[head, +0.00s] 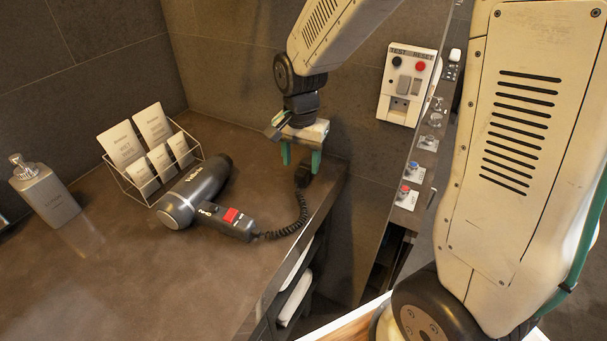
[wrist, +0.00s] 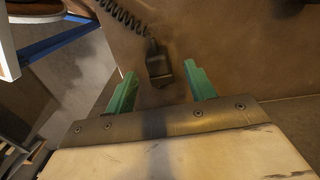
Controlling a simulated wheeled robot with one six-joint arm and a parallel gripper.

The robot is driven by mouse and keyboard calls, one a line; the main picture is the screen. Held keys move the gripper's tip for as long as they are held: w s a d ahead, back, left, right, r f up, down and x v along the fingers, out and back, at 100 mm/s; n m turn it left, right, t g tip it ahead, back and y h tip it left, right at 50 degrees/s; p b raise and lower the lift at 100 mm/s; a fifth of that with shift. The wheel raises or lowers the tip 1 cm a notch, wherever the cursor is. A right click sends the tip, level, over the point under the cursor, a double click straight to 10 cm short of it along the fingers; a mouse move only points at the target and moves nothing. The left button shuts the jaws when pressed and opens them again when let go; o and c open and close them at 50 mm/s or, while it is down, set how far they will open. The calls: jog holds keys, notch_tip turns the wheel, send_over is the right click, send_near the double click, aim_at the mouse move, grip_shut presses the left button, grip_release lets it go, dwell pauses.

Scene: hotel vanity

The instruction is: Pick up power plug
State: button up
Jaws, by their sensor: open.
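The black power plug (head: 302,176) lies on the brown counter at the end of a coiled black cord, near the counter's right edge. In the wrist view the plug (wrist: 158,66) is just beyond and between the green fingertips. My gripper (head: 301,163) is open and points down over the plug; its two fingers (wrist: 157,80) also show in the wrist view with nothing held between them. The cord (head: 292,225) runs from the plug to the dark hair dryer (head: 196,190), which has a red switch on its handle.
A wire rack (head: 152,190) with several white cards stands behind the hair dryer, and a soap bottle (head: 44,192) is at the left. A wall outlet panel (head: 408,87) with TEST and RESET buttons is at the right. The front of the counter (head: 130,285) is clear.

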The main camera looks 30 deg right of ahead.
aim_at(302, 171)
jog(key=shift+f, duration=1.5)
jog(key=c, duration=1.1)
jog(key=shift+o, duration=0.2)
